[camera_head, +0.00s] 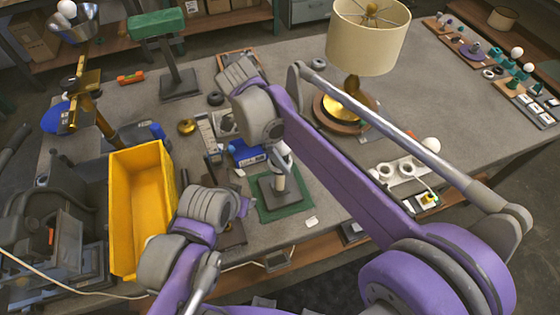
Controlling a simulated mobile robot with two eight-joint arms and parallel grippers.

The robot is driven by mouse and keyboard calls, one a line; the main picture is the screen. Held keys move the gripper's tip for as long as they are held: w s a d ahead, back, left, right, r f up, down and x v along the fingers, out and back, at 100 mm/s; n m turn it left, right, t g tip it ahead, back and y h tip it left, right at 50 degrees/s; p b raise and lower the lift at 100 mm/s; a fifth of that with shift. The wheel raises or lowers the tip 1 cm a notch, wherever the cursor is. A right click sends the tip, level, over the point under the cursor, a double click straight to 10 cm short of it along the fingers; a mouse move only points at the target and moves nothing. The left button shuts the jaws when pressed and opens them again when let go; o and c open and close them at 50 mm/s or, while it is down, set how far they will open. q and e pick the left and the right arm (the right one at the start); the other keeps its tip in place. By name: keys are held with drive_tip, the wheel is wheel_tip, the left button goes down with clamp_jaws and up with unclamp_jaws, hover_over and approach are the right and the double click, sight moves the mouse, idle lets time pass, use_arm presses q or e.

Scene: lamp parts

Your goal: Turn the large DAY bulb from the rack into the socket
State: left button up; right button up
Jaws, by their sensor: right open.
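A post on a square dark base (280,190) stands upright on a green mat (295,208); I cannot make out a socket opening at its top. My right gripper (283,158) is open and points down at the top of the post; whether it touches is unclear. Its wrist hides part of the area. A white bulb (431,145) stands near a white holder with round openings (398,170), right of my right forearm. No DAY label is readable. My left gripper (242,206) is low, left of the post, mostly hidden by its wrist, and its jaws cannot be made out.
A yellow bin (141,205) stands at left. A cream-shaded lamp (368,38) stands at the back, and a green-headed stand (180,83) at back left. Trays of small parts and white bulbs (517,52) line the right edge. The table between lamp and right edge is clear.

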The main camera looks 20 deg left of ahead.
drive_tip(key=w+v, duration=0.1)
drive_tip(key=v, duration=1)
drive_tip(key=d+f+n+y, duration=0.25)
drive_tip(key=d+n, duration=0.25)
drive_tip(key=d, duration=0.7)
drive_tip(key=s+d+f+n+t, duration=0.1)
drive_tip(key=s+d+f+n, duration=0.2)
drive_tip(key=d, duration=0.3)
drive_tip(key=s+d+f+n+t+y, duration=0.1)
drive_tip(key=s+d+f+n+t, duration=0.1)
drive_tip(key=s+d+f+n, duration=0.2)
drive_tip(key=s+d+f+n+t+y, duration=0.1)
drive_tip(key=s+d+f+n+t, duration=0.1)
drive_tip(key=s+d+f+n, duration=0.2)
drive_tip(key=d+f, duration=0.3)
drive_tip(key=d, duration=0.3)
drive_tip(key=shift+s, duration=0.35)
